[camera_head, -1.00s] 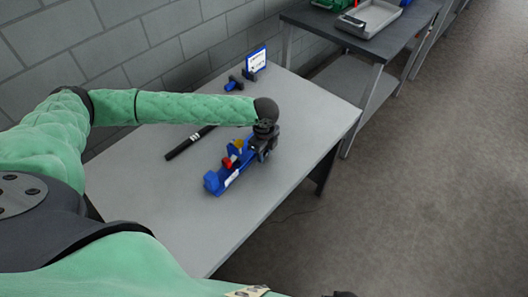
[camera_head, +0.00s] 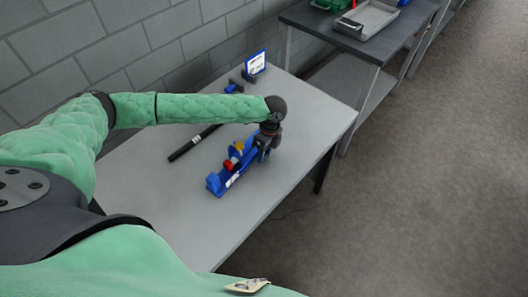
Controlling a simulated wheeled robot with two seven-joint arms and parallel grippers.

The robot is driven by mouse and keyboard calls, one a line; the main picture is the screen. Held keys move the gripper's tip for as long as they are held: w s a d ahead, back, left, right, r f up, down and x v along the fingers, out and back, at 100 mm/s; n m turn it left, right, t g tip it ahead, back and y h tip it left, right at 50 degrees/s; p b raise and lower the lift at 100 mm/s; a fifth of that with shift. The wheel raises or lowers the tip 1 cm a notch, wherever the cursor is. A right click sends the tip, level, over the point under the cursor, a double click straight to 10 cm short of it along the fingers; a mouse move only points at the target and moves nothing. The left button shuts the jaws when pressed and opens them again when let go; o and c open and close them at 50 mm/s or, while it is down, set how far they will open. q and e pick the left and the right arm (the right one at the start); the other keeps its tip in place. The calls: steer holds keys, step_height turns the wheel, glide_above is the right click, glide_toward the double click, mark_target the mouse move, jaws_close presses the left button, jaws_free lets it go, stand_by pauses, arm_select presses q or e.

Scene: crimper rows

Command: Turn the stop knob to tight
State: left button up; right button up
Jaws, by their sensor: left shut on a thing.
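A blue crimper fixture (camera_head: 217,184) with a white label, a red part (camera_head: 228,164) and a yellow part (camera_head: 239,146) sits on the grey table. My left gripper (camera_head: 265,153) points down at the far right end of the fixture. It is shut on a part there, which I take to be the stop knob; the gripper and wrist hide most of it. My right gripper is not in view.
A black bar (camera_head: 194,143) lies on the grey table (camera_head: 190,226) behind the fixture. A small blue tool (camera_head: 233,87) and a blue-framed sign (camera_head: 256,63) stand at the back. A dark bench with a grey tray (camera_head: 368,20) is at the upper right. The table front is clear.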

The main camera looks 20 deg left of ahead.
arm_select(q)
steer(key=o, duration=1)
steer(key=shift+c, duration=0.2)
steer(key=shift+r, duration=0.1)
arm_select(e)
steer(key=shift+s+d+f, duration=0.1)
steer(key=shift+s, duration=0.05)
arm_select(q)
steer(key=shift+w+r, duration=0.1)
steer(key=shift+r, duration=0.15)
steer(key=b+v, duration=0.2)
steer(key=v, duration=0.5)
steer(key=shift+b, duration=0.3)
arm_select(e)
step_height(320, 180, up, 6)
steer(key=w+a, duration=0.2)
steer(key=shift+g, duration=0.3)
